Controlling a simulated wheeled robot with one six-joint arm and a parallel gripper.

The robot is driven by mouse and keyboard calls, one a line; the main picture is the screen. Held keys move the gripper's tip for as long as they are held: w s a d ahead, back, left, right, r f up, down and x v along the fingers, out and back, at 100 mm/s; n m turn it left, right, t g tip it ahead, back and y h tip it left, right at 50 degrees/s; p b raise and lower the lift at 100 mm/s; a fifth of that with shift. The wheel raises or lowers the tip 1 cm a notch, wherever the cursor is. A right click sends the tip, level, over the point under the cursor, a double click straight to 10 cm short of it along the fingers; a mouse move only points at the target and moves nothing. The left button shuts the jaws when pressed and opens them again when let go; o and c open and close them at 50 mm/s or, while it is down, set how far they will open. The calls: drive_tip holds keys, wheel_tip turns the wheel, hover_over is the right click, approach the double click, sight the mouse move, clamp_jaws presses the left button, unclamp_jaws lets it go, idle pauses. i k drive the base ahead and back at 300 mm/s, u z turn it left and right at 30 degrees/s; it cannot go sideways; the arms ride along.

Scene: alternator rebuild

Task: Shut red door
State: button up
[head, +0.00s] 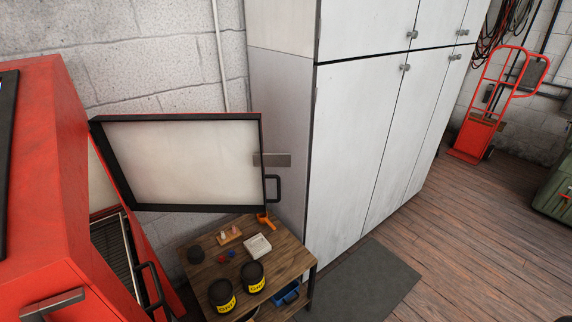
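A red cabinet (55,190) stands at the left edge of the head view. Its door (180,163) stands wide open and swings out to the right, hinged at the cabinet side. I see the door's cream inner panel in a black frame; its outer face is hidden. A black handle (274,188) and a grey latch plate (273,160) stick out at its free right edge, close to the side of the tall cupboard. The cabinet opening shows a dark rack (115,255) inside. My gripper is not in view.
A wooden table (285,262) below the door holds two black jars (253,277) with yellow labels, a white tray (257,246) and small parts. A tall white cupboard (360,140) stands right of it. A dark mat (375,285) and open plank floor (470,240) lie right; a red hand truck (470,140) stands behind.

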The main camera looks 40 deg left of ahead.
sight(201, 163)
drive_tip(key=z, duration=1.45)
drive_tip(key=i, duration=0.25)
drive_tip(key=u, duration=1.95)
drive_tip(key=i, duration=1.45)
drive_tip(key=u, duration=2.7)
drive_tip(key=i, duration=0.2)
drive_tip(key=z, duration=0.05)
